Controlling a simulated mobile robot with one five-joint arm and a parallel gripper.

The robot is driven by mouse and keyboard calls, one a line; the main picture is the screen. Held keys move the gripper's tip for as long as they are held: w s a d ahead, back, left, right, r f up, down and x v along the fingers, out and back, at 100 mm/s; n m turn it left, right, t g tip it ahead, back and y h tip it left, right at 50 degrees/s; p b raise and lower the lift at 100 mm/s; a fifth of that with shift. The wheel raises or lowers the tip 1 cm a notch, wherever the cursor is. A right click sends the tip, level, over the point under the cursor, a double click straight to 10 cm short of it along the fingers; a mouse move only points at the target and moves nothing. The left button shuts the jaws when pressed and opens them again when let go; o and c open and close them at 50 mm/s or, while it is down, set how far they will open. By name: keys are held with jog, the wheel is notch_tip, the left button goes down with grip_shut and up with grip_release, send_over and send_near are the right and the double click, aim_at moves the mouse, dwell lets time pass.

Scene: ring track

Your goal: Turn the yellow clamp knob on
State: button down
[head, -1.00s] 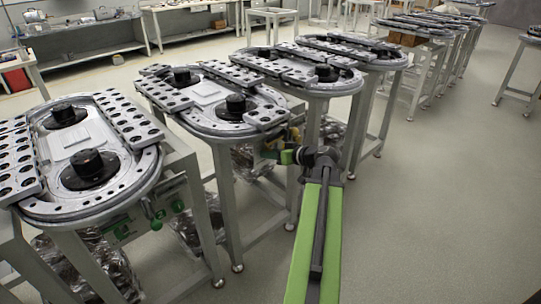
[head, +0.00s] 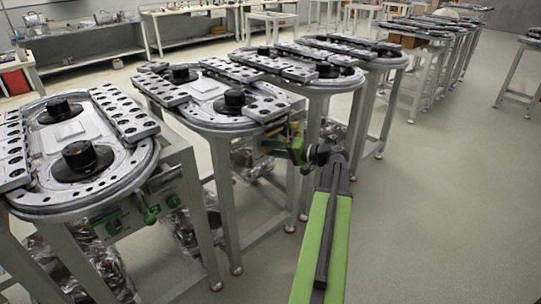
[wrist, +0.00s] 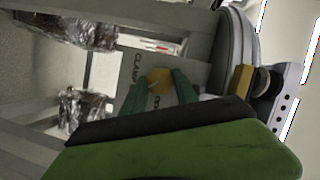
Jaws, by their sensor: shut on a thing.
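The yellow clamp knob (wrist: 159,80) shows in the wrist view on a grey panel (wrist: 135,68) with the printed letters "CLAMP". My gripper (wrist: 159,90) has its two green fingers on either side of the knob and is shut on it. In the head view my gripper (head: 290,148) is at the side of the second ring track table, below its top. The knob itself is hard to make out there. The lower part of the panel is hidden behind my gripper.
The second ring track (head: 215,125) stands on a metal frame whose legs are close to my arm. Another ring track (head: 130,175) is at the left, with green knobs below it. A yellow part (wrist: 242,80) lies right of the panel. The floor (head: 440,210) at right is clear.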

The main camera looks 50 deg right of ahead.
jog(key=shift+d+f+m+t+y+b, duration=0.15)
jog(key=shift+m+t+b, duration=0.3)
jog(key=shift+m+b, duration=0.55)
jog(key=shift+a+m+t+y+b, duration=0.15)
jog(key=shift+m+t+b, duration=0.25)
jog(key=shift+m+b, duration=0.65)
jog(key=shift+d+f+m+t+y+b, duration=0.15)
jog(key=shift+m+t+b, duration=0.45)
jog(key=shift+m, duration=0.65)
jog(key=shift+r, duration=0.15)
jog(key=c, duration=0.9)
grip_release()
jog(key=shift+c, duration=0.2)
jog(key=b+v, duration=0.2)
jog(key=v, duration=1.5)
